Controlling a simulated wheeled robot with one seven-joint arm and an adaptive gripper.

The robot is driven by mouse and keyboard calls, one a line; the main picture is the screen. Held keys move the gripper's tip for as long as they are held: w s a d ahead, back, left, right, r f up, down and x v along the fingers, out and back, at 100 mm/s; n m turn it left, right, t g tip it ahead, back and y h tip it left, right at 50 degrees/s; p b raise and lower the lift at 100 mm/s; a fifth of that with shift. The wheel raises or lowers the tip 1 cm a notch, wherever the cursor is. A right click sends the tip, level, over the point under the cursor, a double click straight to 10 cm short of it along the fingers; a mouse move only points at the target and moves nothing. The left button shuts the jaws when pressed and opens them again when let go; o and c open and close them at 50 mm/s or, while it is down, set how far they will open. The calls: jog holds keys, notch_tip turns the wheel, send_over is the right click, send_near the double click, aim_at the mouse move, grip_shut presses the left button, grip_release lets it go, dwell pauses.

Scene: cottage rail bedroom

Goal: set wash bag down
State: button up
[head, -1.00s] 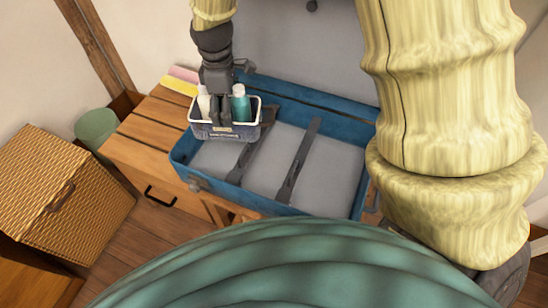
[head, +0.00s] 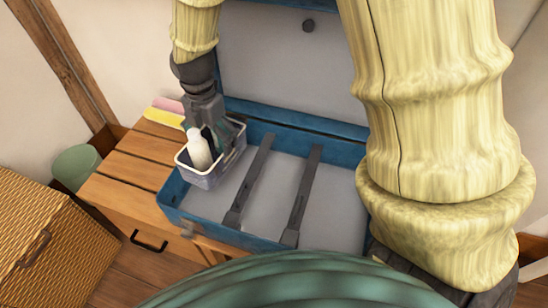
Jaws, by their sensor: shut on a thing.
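The wash bag (head: 196,179) is a small open-topped, grey-blue container with a pale rim, in the left of the head view. A white bottle (head: 198,150) stands in it, and a darker item beside it is partly hidden. My gripper (head: 212,138) reaches down into the bag from above and is shut on it; its fingertips are mostly hidden. The bag overlaps the left end of the open blue suitcase (head: 230,233), by its left wall. I cannot tell whether its base touches the lining.
The suitcase has a grey lining with two dark straps (head: 300,195), and its lid stands open behind. A slatted wooden bench (head: 135,165) with pink and yellow folded items (head: 165,117) lies left. A wicker basket (head: 45,235) and green bin (head: 76,166) stand further left. The suitcase's middle and right are clear.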

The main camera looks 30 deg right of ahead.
aim_at(216, 157)
jog(key=shift+w+f+n, duration=0.25)
jog(key=shift+w+n, duration=0.05)
jog(key=shift+n, duration=0.6)
jog(key=shift+f+b, duration=1.55)
jog(key=shift+f, duration=3.4)
jog(key=shift+f, duration=0.1)
jog(key=o, duration=1.1)
jog(key=shift+c, duration=0.2)
notch_tip(216, 157, up, 12)
jog(key=p, duration=0.3)
